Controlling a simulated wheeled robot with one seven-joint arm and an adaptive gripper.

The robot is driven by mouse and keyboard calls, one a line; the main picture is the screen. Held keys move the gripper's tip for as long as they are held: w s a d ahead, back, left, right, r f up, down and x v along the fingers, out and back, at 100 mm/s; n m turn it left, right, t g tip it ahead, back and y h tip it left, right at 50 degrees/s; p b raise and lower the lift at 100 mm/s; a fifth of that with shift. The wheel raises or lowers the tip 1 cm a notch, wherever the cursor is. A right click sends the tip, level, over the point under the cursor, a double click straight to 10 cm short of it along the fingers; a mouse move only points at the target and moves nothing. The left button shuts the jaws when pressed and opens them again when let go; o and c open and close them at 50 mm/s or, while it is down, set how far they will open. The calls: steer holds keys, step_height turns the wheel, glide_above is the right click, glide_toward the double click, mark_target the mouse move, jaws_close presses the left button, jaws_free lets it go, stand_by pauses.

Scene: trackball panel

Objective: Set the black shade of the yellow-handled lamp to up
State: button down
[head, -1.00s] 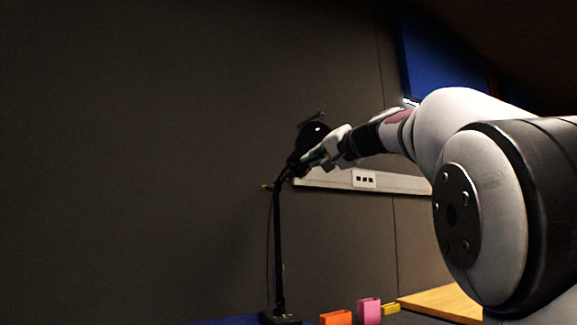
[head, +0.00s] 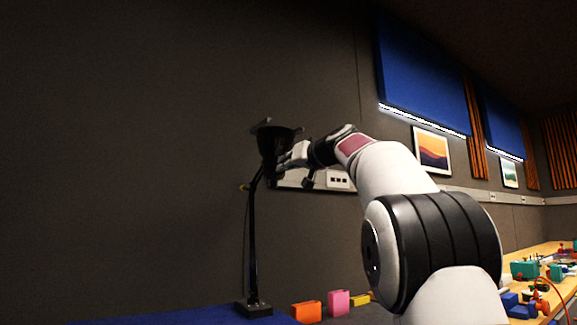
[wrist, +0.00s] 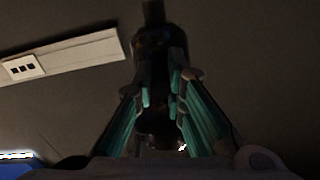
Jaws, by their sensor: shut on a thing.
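My gripper (head: 283,160) reaches in from the right and is shut on the shade's lower part. In the wrist view the dark shade (wrist: 158,48) lies between and beyond my teal-lined fingers (wrist: 160,92). The exact contact is too dark to make out.
Orange (head: 306,312), pink (head: 339,303) and yellow (head: 360,299) blocks stand right of the lamp's base. A white wall rail with sockets (head: 338,180) runs behind the gripper. A workbench with several items (head: 540,270) is at the right. The space left of the lamp is clear.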

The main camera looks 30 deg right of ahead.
steer(key=shift+f, duration=0.1)
stand_by(0.4)
steer(key=c, duration=1.6)
jaws_free()
steer(key=s, duration=1.2)
steer(key=shift+d, duration=0.25)
